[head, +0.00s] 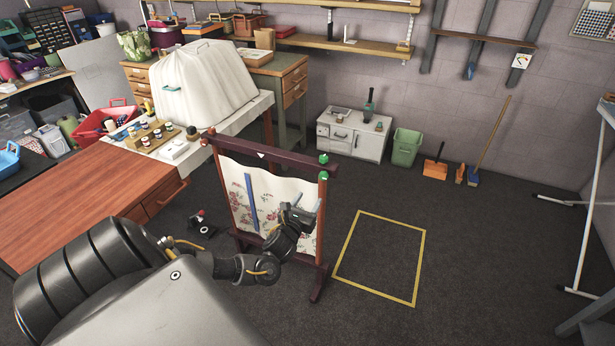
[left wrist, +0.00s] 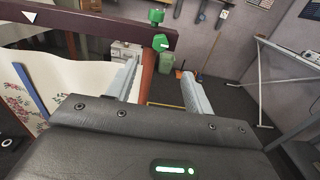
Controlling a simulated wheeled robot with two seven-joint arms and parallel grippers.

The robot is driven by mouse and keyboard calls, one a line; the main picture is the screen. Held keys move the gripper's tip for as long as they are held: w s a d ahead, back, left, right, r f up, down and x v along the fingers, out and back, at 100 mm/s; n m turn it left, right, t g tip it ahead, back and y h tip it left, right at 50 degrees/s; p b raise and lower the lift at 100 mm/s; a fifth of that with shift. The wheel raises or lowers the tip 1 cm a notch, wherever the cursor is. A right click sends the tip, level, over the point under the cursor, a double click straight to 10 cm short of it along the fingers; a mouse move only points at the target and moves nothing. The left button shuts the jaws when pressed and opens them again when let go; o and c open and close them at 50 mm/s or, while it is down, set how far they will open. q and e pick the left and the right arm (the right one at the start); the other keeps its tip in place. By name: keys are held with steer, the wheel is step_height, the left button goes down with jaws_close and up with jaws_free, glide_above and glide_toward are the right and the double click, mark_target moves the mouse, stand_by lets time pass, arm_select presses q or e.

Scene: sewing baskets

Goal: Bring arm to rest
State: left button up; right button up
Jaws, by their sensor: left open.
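My left arm reaches in from the lower left of the head view. My left gripper (head: 301,215) is in front of the right side of a dark red wooden frame (head: 280,152) with flowered cloth (head: 270,195) hung in it. In the left wrist view the two fingers of my left gripper (left wrist: 158,88) are apart. The frame's right post (left wrist: 148,75) shows between them in that view; I cannot tell whether they touch it. Green knobs (left wrist: 159,40) sit at the frame's top right corner. My right gripper is in neither view.
A wooden table (head: 100,195) stands at the left. A yellow floor outline (head: 421,265) marks bare floor right of the frame. A white cabinet (head: 350,140), a green bin (head: 407,148) and brooms line the back wall. A white metal stand (head: 588,200) is at the right edge.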

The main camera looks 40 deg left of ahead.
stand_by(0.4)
arm_select(q)
steer(key=s+d+f+n+g+h, duration=0.1)
steer(key=s+f+n+g, duration=0.3)
steer(key=f+n, duration=0.5)
steer(key=s+f+n+g+h, duration=0.15)
steer(key=s+f+n, duration=0.45)
steer(key=f, duration=0.6)
steer(key=s+d+f+n+g, duration=0.1)
steer(key=s+f+n+g, duration=0.3)
steer(key=f+n, duration=0.5)
steer(key=s+d+f+n+g+h, duration=0.1)
steer(key=s+d+f, duration=0.4)
steer(key=s, duration=0.6)
steer(key=s+d+f+n+g+h, duration=0.1)
steer(key=s+d+f+n+g, duration=0.2)
steer(key=s, duration=0.9)
steer(key=s+d+f+n+g+h, duration=0.1)
steer(key=s+d+f+n+g, duration=0.1)
steer(key=s+d+f, duration=0.5)
steer(key=s+d, duration=0.3)
steer(key=s, duration=0.2)
steer(key=shift+s+d+f, duration=0.25)
steer(key=shift+f, duration=0.05)
steer(key=shift+g, duration=0.25)
